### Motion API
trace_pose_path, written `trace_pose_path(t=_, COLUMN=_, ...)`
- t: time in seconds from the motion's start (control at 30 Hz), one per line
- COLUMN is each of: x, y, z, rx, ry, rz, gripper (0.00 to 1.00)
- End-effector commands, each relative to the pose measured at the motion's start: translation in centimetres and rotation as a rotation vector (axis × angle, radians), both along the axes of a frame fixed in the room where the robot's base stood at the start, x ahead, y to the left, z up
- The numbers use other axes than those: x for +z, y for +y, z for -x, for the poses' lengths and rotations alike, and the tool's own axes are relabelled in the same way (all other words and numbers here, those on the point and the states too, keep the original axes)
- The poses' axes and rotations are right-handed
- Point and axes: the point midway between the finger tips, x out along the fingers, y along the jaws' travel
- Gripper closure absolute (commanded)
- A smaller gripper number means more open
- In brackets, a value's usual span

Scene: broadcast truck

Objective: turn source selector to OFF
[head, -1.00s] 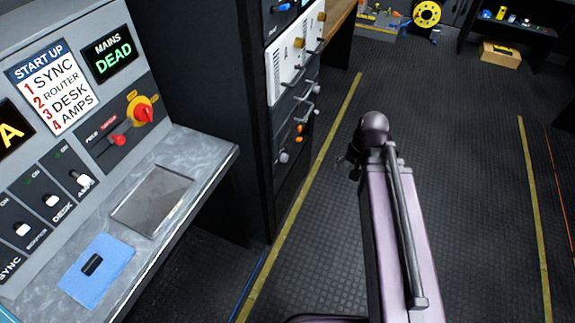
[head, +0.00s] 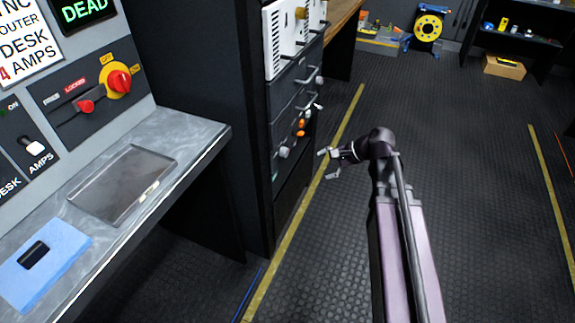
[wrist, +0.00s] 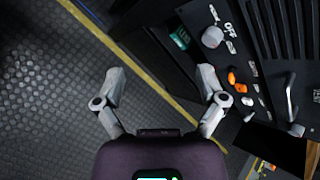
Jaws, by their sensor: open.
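The rack panel carries a grey round knob (head: 283,152), with an orange handle (head: 300,127) above it. In the wrist view, the grey knob (wrist: 212,37) has a white OFF label beside it, and the orange part (wrist: 237,82) lies below. No label reading "source" is legible, so I cannot tell which control is the source selector. On the console, a red knob on a yellow plate (head: 120,80) also has OFF and ON marks. My gripper (head: 329,163) is open and empty, right of the rack and apart from it. Both fingers show in the wrist view (wrist: 162,78).
The console ledge (head: 190,132) juts out at the left, holding a grey tray (head: 122,185) and a blue cloth (head: 45,262) with a dark object on it. Rack handles (head: 308,88) stick out. The floor (head: 480,210) at right is clear.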

Motion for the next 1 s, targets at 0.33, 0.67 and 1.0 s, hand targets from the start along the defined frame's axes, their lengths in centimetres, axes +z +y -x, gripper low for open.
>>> trace_pose_path(t=0.33, x=-4.6, y=1.0, z=-3.3, rx=-0.177, ry=0.141, rz=-0.264, gripper=0.1)
trace_pose_path(t=0.67, x=-7.5, y=1.2, z=-6.3, rx=-0.31, ry=0.303, rz=-0.522, gripper=0.1)
trace_pose_path(t=1.0, x=-9.9, y=0.5, z=-9.0, rx=-0.402, ry=0.49, rz=-0.777, gripper=0.1)
